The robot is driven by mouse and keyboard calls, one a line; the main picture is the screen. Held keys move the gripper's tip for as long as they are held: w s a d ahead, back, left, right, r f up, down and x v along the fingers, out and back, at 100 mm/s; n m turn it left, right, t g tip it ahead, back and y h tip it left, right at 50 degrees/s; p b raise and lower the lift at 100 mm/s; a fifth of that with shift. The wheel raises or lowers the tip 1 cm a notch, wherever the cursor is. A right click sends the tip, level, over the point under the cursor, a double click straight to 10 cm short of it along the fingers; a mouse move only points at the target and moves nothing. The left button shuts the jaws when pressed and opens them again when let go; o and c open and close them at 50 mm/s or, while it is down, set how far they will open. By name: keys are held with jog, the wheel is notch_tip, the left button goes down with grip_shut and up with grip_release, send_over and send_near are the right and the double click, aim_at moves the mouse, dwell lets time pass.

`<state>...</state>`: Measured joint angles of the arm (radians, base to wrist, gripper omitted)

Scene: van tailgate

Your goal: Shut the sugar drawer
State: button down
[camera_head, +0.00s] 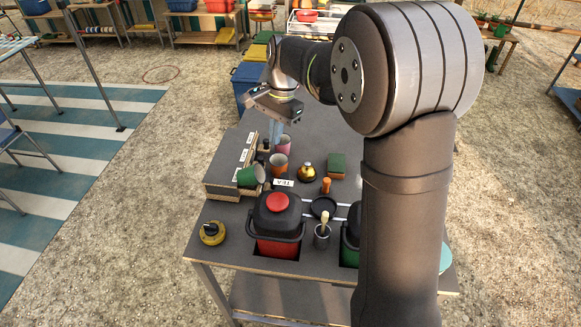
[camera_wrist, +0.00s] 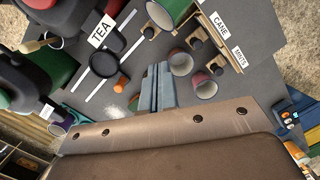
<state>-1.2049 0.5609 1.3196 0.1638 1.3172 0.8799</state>
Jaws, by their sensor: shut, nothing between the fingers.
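A low grey drawer unit with wooden edges (camera_head: 228,158) stands at the table's left side, with several white labels on its front. In the wrist view one label (camera_wrist: 221,25) reads CANE; I cannot read a sugar label. Dark knobs stick out from the fronts, one of them (camera_wrist: 195,42) by the CANE label. How far any drawer stands out is hard to tell. My gripper (camera_head: 276,130) is shut and empty, pointing down in front of the unit's far end. Its fingers (camera_wrist: 158,88) show no contact with a drawer; the wrist view has them beside the cups.
A red canister (camera_head: 277,238), a brass bell-like object (camera_head: 307,172) and a green box (camera_head: 337,166) are nearby. The table's far part is mostly clear.

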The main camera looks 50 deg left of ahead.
aim_at(261, 172)
jog(key=w+d+f+m+g+y, duration=0.1)
jog(key=w+d+f+m+g, duration=0.15)
jog(key=w+d+m, duration=0.35)
jog(key=shift+m+t, duration=0.35)
jog(key=shift+m, duration=0.05)
jog(key=x, duration=0.3)
jog(key=a+x, duration=0.1)
jog(key=x, duration=0.3)
jog(key=s+x, duration=0.1)
jog(key=x, duration=0.3)
jog(key=shift+a+r, duration=0.3)
jog(key=shift+s+a, duration=0.15)
jog(key=shift+s, duration=0.35)
jog(key=s+a, duration=0.4)
jog(key=shift+s+a, duration=0.25)
jog(key=shift+s, duration=0.05)
